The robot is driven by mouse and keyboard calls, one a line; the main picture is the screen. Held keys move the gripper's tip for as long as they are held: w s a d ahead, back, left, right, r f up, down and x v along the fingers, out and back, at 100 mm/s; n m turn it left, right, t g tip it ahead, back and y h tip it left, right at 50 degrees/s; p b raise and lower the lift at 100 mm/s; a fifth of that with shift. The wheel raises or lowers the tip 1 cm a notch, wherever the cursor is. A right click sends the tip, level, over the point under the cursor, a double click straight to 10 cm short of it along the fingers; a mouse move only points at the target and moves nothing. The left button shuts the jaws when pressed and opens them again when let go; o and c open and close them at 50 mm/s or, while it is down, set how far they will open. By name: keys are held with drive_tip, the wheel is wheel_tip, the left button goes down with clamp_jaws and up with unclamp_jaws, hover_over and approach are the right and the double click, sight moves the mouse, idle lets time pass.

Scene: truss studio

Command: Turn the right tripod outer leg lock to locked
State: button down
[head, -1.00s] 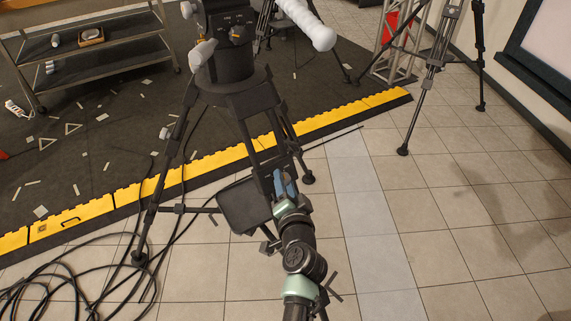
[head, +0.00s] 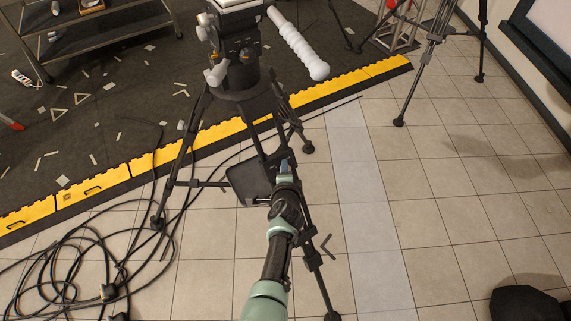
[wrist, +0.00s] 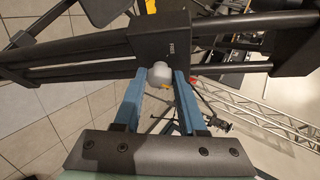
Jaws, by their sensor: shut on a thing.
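A black tripod (head: 245,97) with a camera-type head stands in the middle of the head view. In the wrist view, a black leg clamp block (wrist: 163,40) with a small print crosses the double-tube leg (wrist: 75,58). In the head view my gripper (head: 285,168) is at the near leg; the lock is hidden there.
Black cables (head: 75,265) lie coiled on the tiles at left. A yellow-edged dark mat (head: 150,165) runs behind the tripod. Another tripod (head: 425,70) and a white truss (head: 398,35) stand at back right. A dark object (head: 525,303) lies at lower right.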

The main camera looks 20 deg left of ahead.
drive_tip(key=shift+m+p, duration=0.4)
drive_tip(key=shift+p, duration=0.05)
idle(0.3)
drive_tip(key=shift+c, duration=2.4)
unclamp_jaws()
drive_tip(key=p+v, duration=1)
drive_tip(key=v, duration=0.3)
drive_tip(key=shift+r, duration=0.2)
drive_tip(key=shift+w+a, duration=0.1)
drive_tip(key=shift+w, duration=0.05)
